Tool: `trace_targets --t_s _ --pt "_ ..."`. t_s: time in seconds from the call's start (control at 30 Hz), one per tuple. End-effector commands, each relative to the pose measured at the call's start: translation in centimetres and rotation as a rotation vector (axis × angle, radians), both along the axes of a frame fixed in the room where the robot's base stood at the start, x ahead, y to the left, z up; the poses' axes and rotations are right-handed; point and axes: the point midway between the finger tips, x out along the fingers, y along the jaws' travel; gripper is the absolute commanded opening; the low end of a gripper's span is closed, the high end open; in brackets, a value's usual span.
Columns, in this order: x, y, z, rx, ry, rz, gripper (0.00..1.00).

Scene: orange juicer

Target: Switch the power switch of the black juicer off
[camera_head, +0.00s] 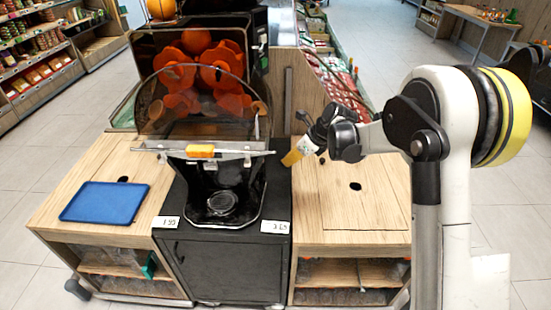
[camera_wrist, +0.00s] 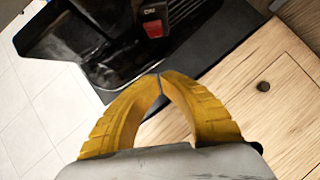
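The black juicer (camera_head: 262,187) stands in the middle of the head view, with orange rollers behind a clear curved cover. In the wrist view its black side (camera_wrist: 115,45) fills the top. A red power switch (camera_wrist: 153,28) in a black housing sits there, with small white lettering above it that seems to read "ON". My gripper (camera_wrist: 160,76) has yellow fingers whose tips meet, with nothing between them. The tips appear just below the switch in the picture; I cannot tell the exact gap. In the head view my gripper (camera_head: 288,159) is at the juicer's right side; the switch is hidden there.
A wooden counter (camera_head: 385,215) with a round hole lies on the right, under my arm. A blue tray (camera_head: 104,202) lies on the left wooden counter. White price tags (camera_head: 275,227) sit on the black cabinet's front edge. Store shelves stand behind.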

Motion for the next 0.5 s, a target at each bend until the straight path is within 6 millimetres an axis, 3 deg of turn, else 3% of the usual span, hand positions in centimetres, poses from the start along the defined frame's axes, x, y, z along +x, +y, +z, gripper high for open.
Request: trace_targets --t_s 0.2,0.5 --pt "-1.3 -2.1 1.9 -0.001 0.001 0.0 0.0" --pt "-1.7 -2.6 2.1 -0.001 0.0 0.002 0.0"
